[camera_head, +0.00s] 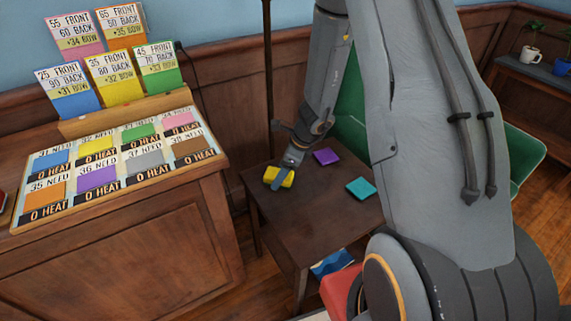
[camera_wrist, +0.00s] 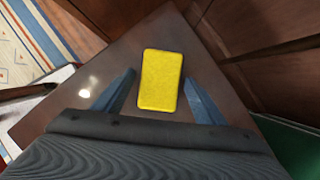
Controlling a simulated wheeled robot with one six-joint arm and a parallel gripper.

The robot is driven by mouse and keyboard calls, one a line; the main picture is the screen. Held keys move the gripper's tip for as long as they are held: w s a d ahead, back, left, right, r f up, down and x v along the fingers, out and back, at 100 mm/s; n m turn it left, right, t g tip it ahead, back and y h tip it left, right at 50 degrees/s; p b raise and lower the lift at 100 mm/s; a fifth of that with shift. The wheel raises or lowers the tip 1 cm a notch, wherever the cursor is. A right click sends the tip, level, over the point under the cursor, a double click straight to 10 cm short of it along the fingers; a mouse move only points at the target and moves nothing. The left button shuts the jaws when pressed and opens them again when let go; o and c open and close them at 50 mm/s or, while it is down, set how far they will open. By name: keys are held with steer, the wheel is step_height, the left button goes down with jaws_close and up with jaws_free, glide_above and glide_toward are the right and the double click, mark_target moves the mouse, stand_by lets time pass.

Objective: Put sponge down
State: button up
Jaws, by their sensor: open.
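A yellow sponge (camera_wrist: 160,80) lies flat on the corner of a dark wood side table (camera_wrist: 120,62). In the wrist view it sits between the two blue fingers of my gripper (camera_wrist: 158,98), with a gap on each side. The gripper is open and not holding it. In the head view the yellow sponge (camera_head: 287,177) is partly hidden behind a finger of my gripper (camera_head: 281,177), near the left part of the table (camera_head: 310,211).
A purple square (camera_head: 326,156) and a teal square (camera_head: 361,188) lie on the same table. A large wooden counter (camera_head: 120,240) with colored cards stands to the left. Green chairs (camera_head: 527,155) are behind and right. A blue item (camera_head: 332,263) is on the lower shelf.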

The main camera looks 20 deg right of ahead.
steer(key=p+v, duration=0.2)
steer(key=v, duration=0.9)
steer(key=s+r+n+g+h, duration=0.1)
steer(key=s+r+n+h, duration=0.1)
steer(key=s+r+n, duration=0.5)
steer(key=s+r+n+g+h, duration=0.1)
steer(key=s+r+n, duration=0.5)
steer(key=s+n, duration=0.8)
steer(key=shift+a+r+n+g+h, duration=0.3)
steer(key=shift+a+r+n+h, duration=0.1)
steer(key=shift+n, duration=0.8)
steer(key=shift+a, duration=0.1)
steer(key=shift+n, duration=0.7)
steer(key=a+p, duration=0.1)
steer(key=a+r+p, duration=0.2)
steer(key=shift+s+a, duration=0.15)
steer(key=shift+a, duration=0.2)
